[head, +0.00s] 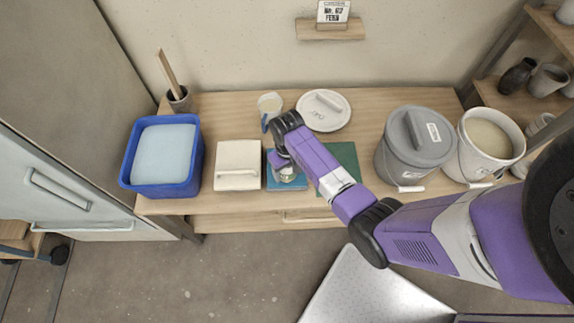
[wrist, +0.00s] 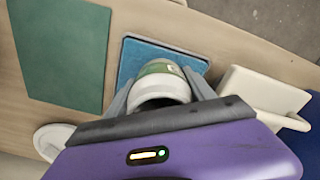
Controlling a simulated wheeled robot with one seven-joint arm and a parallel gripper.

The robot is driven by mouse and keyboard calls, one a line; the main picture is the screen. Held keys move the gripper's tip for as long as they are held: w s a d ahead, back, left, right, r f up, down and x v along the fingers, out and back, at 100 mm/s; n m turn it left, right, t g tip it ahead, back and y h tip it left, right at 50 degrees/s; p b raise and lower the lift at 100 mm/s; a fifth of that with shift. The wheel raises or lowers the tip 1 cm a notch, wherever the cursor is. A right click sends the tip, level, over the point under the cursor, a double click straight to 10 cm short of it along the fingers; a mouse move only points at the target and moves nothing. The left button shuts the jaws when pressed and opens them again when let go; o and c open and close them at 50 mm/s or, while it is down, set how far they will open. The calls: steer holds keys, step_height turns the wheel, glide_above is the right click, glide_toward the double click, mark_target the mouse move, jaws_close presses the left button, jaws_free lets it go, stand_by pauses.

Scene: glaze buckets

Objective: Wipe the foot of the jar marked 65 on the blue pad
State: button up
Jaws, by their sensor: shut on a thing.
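My gripper (head: 285,169) is shut on a small pale jar (head: 290,177) with a green band; the jar also shows between both fingers in the wrist view (wrist: 161,88). A light mark is on the green band, but I cannot read a number. The jar is over the blue pad (head: 272,183), which lies flat on the bench and shows behind the jar in the wrist view (wrist: 142,53). I cannot tell whether the jar's foot touches the pad. The gripper hides part of the jar and pad.
A cream lidded box (head: 237,157) stands just left of the pad, and a green mat (head: 342,158) lies to its right. Further left is a blue tub (head: 127,172). A grey lidded bucket (head: 400,165) and an open white bucket (head: 465,165) stand at right. A round white lid (head: 335,122) lies behind.

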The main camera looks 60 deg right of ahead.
steer(key=shift+w+d+f+b, duration=0.1)
steer(key=shift+w+d+b, duration=0.65)
steer(key=shift+d, duration=0.35)
steer(key=shift+w+d+f+b, duration=0.1)
steer(key=shift+w+d+b, duration=0.4)
steer(key=shift+w+d, duration=0.45)
steer(key=shift+w+d+r+b, duration=0.2)
steer(key=shift+w+d+b, duration=0.2)
steer(key=shift+d, duration=0.35)
steer(key=shift+s+a+r+p, duration=0.2)
steer(key=shift+s+a+p, duration=0.5)
steer(key=shift+a+p, duration=0.45)
steer(key=shift+s+a+f+p, duration=0.1)
steer(key=shift+s+a+p, duration=1.3)
steer(key=shift+a+p, duration=0.3)
step_height(320, 180, up, 7)
